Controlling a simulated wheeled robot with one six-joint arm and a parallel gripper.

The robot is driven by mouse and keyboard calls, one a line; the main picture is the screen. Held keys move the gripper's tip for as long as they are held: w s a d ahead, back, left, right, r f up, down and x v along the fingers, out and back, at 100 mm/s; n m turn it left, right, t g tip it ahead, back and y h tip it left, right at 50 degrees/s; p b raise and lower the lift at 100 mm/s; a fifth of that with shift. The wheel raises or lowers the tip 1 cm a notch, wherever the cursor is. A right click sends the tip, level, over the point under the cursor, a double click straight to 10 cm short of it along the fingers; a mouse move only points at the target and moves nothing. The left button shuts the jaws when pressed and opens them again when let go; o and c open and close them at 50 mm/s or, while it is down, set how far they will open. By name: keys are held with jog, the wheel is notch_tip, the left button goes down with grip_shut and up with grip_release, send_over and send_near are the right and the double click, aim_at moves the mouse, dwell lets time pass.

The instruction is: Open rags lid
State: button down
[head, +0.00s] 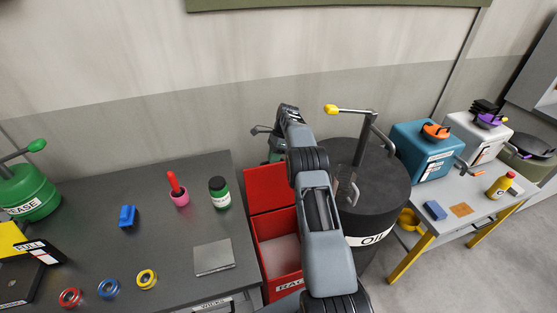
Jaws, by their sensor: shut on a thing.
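The red rags bin (281,282) stands between the left workbench and the oil drum. Its label at the front is partly cut off by my arm. Its red lid (268,187) is raised at the back, and pale contents show inside. My arm reaches over the bin's right side to the back of the lid. My gripper (276,156) is mostly hidden behind my arm and the lid's top edge. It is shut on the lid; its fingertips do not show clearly.
The black oil drum (383,190) with a pump stands close right of my arm. The left bench (110,240) holds a green grease can (27,192), a black-capped bottle (219,193) and several small parts. A right bench (455,213) holds blue and white containers.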

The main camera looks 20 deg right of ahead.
jog(key=shift+w+d+f, duration=0.1)
jog(key=shift+w+f, duration=0.6)
jog(key=shift+f, duration=0.35)
jog(key=c, duration=1.5)
grip_release()
jog(key=shift+c, duration=0.2)
jog(key=o, duration=0.3)
jog(key=shift+w, duration=0.25)
jog(key=shift+o, duration=0.4)
jog(key=shift+s+r, duration=0.1)
jog(key=shift+r, duration=0.1)
jog(key=shift+r, duration=0.1)
